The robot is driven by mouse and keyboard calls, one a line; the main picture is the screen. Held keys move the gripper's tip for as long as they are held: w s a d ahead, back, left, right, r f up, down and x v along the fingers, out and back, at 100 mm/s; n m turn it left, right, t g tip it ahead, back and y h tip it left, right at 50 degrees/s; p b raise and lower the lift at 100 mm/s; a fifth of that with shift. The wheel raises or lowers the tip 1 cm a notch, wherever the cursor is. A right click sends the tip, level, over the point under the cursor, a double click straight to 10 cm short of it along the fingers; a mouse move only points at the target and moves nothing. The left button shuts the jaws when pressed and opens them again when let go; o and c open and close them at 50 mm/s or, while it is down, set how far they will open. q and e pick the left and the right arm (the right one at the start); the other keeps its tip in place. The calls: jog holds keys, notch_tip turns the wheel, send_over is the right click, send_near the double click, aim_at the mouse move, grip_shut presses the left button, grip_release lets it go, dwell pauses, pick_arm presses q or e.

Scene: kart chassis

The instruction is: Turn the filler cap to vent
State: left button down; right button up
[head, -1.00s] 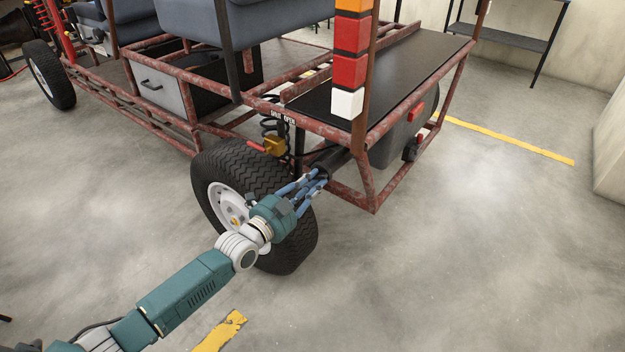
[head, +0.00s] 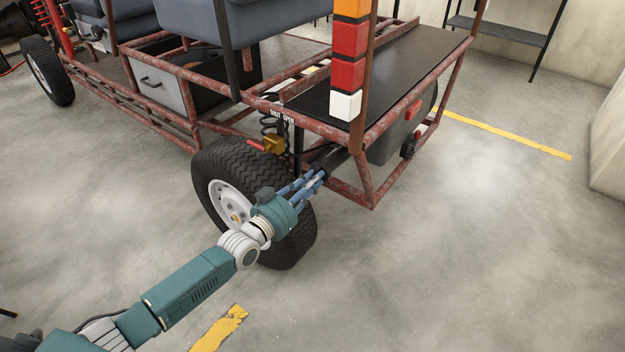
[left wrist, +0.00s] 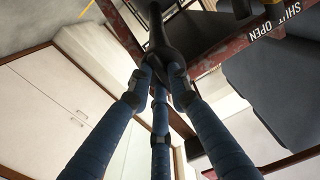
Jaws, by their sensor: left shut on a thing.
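The black filler cap (left wrist: 168,58) sits at the end of a dark neck in the left wrist view. In the head view, the dark filler neck (head: 331,160) sticks out by the rear frame, above the rear wheel. My left gripper (head: 316,177) comes up to its end from the lower left. Its blue fingers (left wrist: 160,82) are closed around the cap in the left wrist view. The fingers hide most of the cap in the head view, and I cannot read its turn position. My right gripper is not in view.
The rear wheel (head: 245,180) stands just behind my left wrist. Red rusty frame tubes (head: 372,185) surround the neck. A brass valve (head: 274,145) with a red handle is near the spring. A "SHUT OPEN" label (left wrist: 275,22) is on a frame tube. The floor at right is clear.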

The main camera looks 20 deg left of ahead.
pick_arm(q)
jog(key=shift+n, duration=3.6)
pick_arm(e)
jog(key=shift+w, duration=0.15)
pick_arm(q)
jog(key=c, duration=1.6)
grip_release()
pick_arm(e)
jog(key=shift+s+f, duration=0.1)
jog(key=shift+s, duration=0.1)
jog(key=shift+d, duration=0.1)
pick_arm(q)
jog(key=v, duration=1.2)
jog(key=shift+r, duration=0.1)
